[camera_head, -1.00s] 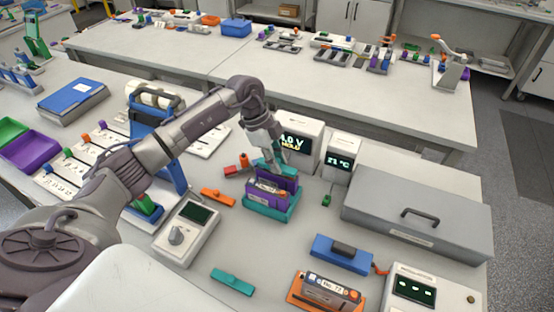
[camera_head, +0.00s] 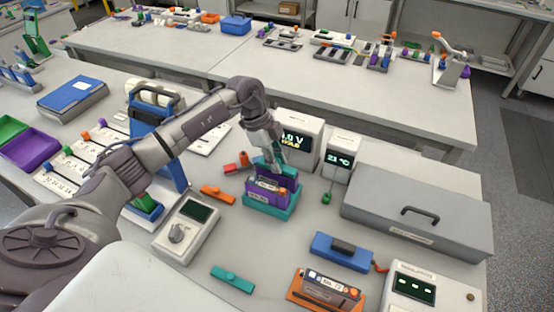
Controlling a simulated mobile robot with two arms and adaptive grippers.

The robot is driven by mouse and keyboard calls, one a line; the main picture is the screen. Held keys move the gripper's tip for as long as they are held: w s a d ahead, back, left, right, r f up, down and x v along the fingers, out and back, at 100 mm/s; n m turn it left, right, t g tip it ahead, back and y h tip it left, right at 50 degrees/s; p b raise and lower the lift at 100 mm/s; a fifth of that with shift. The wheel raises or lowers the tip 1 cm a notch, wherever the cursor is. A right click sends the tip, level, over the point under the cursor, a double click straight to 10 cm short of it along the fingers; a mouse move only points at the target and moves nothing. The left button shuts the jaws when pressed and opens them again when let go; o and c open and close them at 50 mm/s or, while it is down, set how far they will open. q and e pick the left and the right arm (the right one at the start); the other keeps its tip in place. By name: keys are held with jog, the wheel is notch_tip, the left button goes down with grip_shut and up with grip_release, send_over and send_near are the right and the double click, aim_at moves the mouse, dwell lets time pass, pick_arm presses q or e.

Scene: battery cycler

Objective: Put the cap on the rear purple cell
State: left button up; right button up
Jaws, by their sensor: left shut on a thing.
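A teal tray (camera_head: 268,207) stands at the middle of the near bench and holds purple cells. The front purple cell (camera_head: 264,195) has a label and an orange piece at its right end. The rear purple cell (camera_head: 290,182) stands behind it, mostly hidden. My left gripper (camera_head: 272,161) is directly above the rear cell, shut on a teal cap (camera_head: 259,163). The cap is at or just over the rear cell's top; I cannot tell whether they touch. My right gripper is not in view.
An orange cap (camera_head: 217,194) and a loose teal cap (camera_head: 233,279) lie on the bench. A voltage display box (camera_head: 300,135) stands close behind the tray. A dial meter (camera_head: 187,228) is front left, and a grey case (camera_head: 418,211) is right.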

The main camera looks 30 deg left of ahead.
pick_arm(q)
jog(key=o, duration=0.9)
jog(key=o, duration=0.5)
jog(key=shift+r+p, duration=3.25)
jog(key=shift+r, duration=0.3)
